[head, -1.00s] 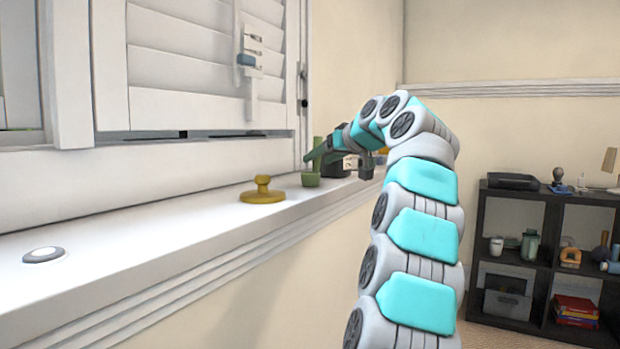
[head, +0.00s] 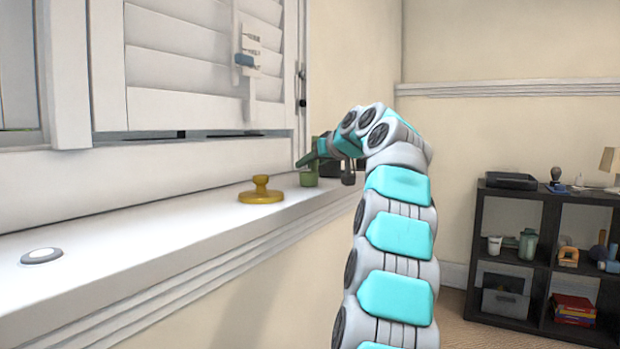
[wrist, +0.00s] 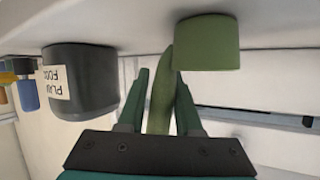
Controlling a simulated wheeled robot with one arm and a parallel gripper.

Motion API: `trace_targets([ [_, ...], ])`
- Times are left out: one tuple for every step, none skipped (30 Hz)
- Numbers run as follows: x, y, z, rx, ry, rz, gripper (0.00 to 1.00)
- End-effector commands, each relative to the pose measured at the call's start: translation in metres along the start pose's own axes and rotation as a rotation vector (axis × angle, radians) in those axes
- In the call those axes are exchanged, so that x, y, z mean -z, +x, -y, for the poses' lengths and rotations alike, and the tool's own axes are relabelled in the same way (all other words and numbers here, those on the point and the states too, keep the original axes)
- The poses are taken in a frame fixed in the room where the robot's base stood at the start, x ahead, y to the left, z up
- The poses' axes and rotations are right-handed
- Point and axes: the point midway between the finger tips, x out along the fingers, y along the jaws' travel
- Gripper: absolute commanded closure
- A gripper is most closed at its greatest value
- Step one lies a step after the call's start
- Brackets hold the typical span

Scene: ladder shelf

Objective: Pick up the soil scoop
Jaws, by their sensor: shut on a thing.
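The soil scoop (head: 308,179) is green, with a round cup-shaped body and a long handle. In the head view its cup is upright at the sill, and my gripper (head: 309,160) is at its handle, just above the cup. In the wrist view, which looks upside down, the cup (wrist: 207,43) is at the top. The handle runs down between the two fingers of my gripper (wrist: 160,80), which is shut on it. I cannot tell whether the cup still touches the sill.
A mustard-yellow knobbed object (head: 261,191) and a white-grey disc (head: 42,256) lie on the windowsill (head: 160,240). Shutters (head: 190,70) rise behind. A dark shelf (head: 540,262) with several items stands right.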

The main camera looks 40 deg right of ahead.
Motion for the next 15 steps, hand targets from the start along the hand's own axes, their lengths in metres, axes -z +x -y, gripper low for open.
trace_targets([
  [0.0000,0.0000,0.0001,0.000,0.000,0.000,0.80],
  [0.0000,0.0000,0.0000,0.000,0.000,0.000,0.84],
  [-0.0001,0.0001,0.0000,0.000,0.000,0.000,0.88],
  [0.0000,0.0000,0.0000,0.000,0.000,0.000,0.92],
  [0.0000,0.0000,0.0000,0.000,0.000,0.000,0.95],
  [0.0000,0.0001,0.0001,0.000,0.000,0.000,0.99],
  [-0.0001,0.0001,0.0001,0.000,0.000,0.000,1.00],
  [0.0000,0.0000,0.0001,0.000,0.000,0.000,1.00],
  [0.0000,-0.0001,0.0001,0.000,0.000,0.000,1.00],
  [0.0000,-0.0001,0.0001,0.000,0.000,0.000,1.00],
  [0.0001,0.0000,0.0001,0.000,0.000,0.000,1.00],
  [0.0001,0.0000,0.0001,0.000,0.000,0.000,1.00],
  [0.0001,0.0000,0.0001,0.000,0.000,0.000,1.00],
  [0.0001,-0.0001,0.0001,0.000,0.000,0.000,1.00],
  [0.0001,-0.0001,0.0001,0.000,0.000,0.000,1.00],
])
